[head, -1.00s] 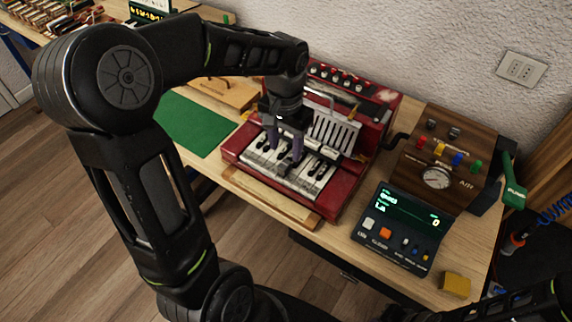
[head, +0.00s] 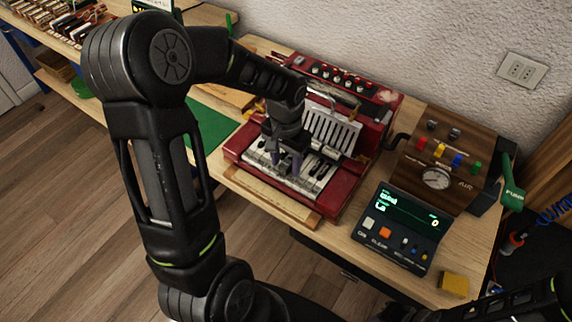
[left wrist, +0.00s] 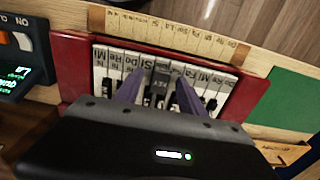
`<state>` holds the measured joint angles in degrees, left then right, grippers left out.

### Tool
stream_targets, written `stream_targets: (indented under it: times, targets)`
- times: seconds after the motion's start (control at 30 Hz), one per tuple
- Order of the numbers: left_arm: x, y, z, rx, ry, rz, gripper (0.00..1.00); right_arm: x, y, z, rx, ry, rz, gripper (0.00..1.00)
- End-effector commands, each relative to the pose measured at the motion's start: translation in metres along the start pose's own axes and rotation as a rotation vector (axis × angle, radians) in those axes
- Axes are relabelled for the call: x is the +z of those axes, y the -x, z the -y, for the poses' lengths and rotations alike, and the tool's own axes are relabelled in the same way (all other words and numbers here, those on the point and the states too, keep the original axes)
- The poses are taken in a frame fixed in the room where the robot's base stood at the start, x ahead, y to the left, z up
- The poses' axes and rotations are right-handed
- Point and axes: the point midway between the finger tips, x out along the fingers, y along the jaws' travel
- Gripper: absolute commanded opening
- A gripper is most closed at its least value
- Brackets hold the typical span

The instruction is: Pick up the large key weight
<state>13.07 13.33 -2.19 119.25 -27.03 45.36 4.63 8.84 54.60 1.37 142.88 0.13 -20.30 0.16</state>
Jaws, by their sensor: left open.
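The red accordion-like instrument (head: 343,192) has a keyboard of white and black keys. My left gripper (head: 288,164) points down over the middle of the keys. In the left wrist view its two purple fingers (left wrist: 160,92) are open and spread to either side of a small dark block (left wrist: 160,86) with pale marks on top. The block looks like a key weight, but I cannot tell its size for sure. The gripper body hides its lower part. No contact between fingers and block shows. My right gripper is out of view.
A dark console with a green display (head: 407,223) and a wooden box with a gauge (head: 440,165) stand to the right. A yellow block (head: 453,284) lies near the front edge. A green mat (head: 207,125) lies to the left. A label strip (left wrist: 165,30) borders the keyboard.

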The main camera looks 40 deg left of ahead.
Motion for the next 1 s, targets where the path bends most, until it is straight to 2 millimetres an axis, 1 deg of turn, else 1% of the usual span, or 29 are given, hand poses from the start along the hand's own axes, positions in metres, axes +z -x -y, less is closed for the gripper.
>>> stream_targets:
  times: [0.1,0.67,1.0]
  targets:
    - [0.0001,-0.0056,-0.0001,0.001,0.0,-0.001,0.47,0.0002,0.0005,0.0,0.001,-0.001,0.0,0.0]
    - [-0.0002,-0.0053,-0.0002,0.0,0.0,-0.002,0.46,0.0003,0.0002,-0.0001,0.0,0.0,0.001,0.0]
    - [-0.0002,-0.0052,-0.0002,0.0,0.0,-0.002,0.19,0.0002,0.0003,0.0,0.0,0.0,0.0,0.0]
